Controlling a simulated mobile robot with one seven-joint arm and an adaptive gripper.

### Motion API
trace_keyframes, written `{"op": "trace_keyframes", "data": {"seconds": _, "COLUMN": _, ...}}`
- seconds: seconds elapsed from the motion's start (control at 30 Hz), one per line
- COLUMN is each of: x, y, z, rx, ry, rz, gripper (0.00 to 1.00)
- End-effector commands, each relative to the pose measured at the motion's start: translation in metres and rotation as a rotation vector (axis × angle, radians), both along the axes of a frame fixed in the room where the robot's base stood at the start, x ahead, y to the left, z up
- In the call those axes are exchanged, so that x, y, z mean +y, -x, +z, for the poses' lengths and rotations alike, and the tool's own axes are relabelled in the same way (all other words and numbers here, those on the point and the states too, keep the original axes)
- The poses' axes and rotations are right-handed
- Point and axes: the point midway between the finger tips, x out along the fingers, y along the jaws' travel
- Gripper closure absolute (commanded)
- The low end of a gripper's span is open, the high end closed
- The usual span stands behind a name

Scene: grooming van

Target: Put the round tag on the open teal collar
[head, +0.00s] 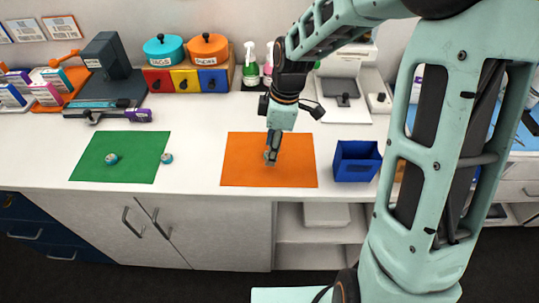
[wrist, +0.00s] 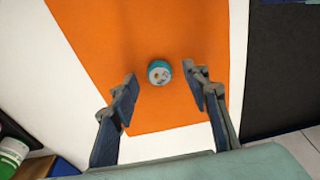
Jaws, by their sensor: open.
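A small round teal thing (wrist: 159,72) with a pale top and small brown marks sits on the orange mat (head: 298,172). In the wrist view it lies between and just past the fingertips, with a gap on each side. My gripper (head: 271,160) is open and empty, pointing down over the mat; in the head view it mostly hides this thing. A similar small teal thing (head: 111,159) sits on the green mat (head: 140,145). Another (head: 166,158) is on the bare counter just right of that mat. I cannot tell which is the tag or the collar.
An open blue bin (head: 357,162) stands right of the orange mat. Teal and orange pots (head: 208,48), coloured drawers (head: 185,80) and bottles (head: 250,65) line the back. A dark stand (head: 106,60) is at back left. The counter between the mats is mostly clear.

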Motion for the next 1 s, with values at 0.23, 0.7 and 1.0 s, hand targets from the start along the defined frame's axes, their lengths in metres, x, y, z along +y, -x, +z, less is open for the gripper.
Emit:
{"op": "trace_keyframes", "data": {"seconds": 0.23, "x": 0.0018, "y": -0.0002, "z": -0.0095, "rx": -0.001, "ry": 0.0, "rz": 0.0, "gripper": 0.57}}
{"op": "trace_keyframes", "data": {"seconds": 0.7, "x": 0.0015, "y": -0.0003, "z": -0.009, "rx": -0.001, "ry": 0.0, "rz": 0.0, "gripper": 0.93}}
{"op": "trace_keyframes", "data": {"seconds": 1.0, "x": 0.0015, "y": -0.0003, "z": -0.0068, "rx": -0.001, "ry": 0.0, "rz": 0.0, "gripper": 0.93}}
